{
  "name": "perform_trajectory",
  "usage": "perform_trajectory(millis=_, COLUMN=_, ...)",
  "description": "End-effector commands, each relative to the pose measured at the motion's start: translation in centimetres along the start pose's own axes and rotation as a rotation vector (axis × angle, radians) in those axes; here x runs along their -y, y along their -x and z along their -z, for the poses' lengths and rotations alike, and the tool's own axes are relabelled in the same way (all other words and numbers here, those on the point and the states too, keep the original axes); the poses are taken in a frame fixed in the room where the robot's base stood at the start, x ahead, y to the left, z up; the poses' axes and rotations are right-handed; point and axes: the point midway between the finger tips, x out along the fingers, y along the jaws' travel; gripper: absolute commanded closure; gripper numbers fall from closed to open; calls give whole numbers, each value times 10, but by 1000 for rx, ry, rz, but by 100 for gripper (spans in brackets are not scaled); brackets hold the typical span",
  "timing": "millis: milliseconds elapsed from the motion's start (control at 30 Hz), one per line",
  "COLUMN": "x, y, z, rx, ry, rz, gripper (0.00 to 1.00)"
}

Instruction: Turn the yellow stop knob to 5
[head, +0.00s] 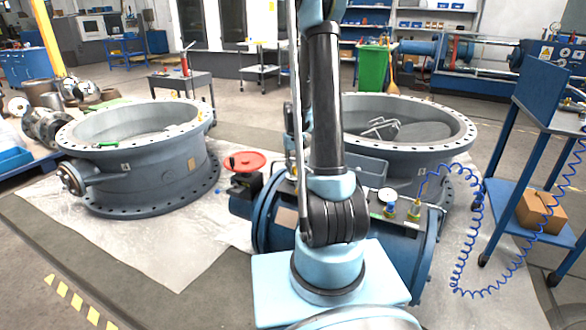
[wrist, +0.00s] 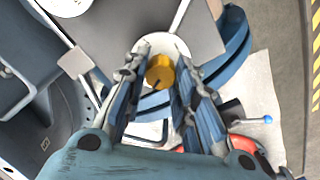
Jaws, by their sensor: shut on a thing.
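The yellow stop knob (wrist: 160,76) is a round yellow knob near the upper middle of the wrist view. A dark mark shows at its lower edge. A pale round plate (wrist: 161,43) shows behind it, with no numbers I can read. My gripper (wrist: 158,66) has its two fingers on either side of the knob and is shut on it. In the head view my arm stands in front of the blue valve body (head: 398,258) and hides both gripper and knob.
A red handwheel (head: 244,161) sits left of my arm, and it also shows in the wrist view (wrist: 246,145). Large grey valve rings stand at left (head: 135,158) and right (head: 440,130). A blue coiled hose (head: 470,268) runs from the valve fittings toward a blue cart (head: 520,185).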

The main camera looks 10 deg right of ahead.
Motion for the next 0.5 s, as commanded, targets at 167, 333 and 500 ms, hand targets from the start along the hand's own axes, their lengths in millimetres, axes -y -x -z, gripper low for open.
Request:
perform_trajectory(millis=167, x=-2, y=0, z=1, rx=-2, ry=-1, rz=-3, gripper=54)
perform_trajectory(millis=333, x=-1, y=0, z=0, rx=-1, ry=0, rz=-2, gripper=54)
perform_trajectory(millis=500, x=-1, y=1, z=0, rx=0, ry=0, rz=-1, gripper=54)
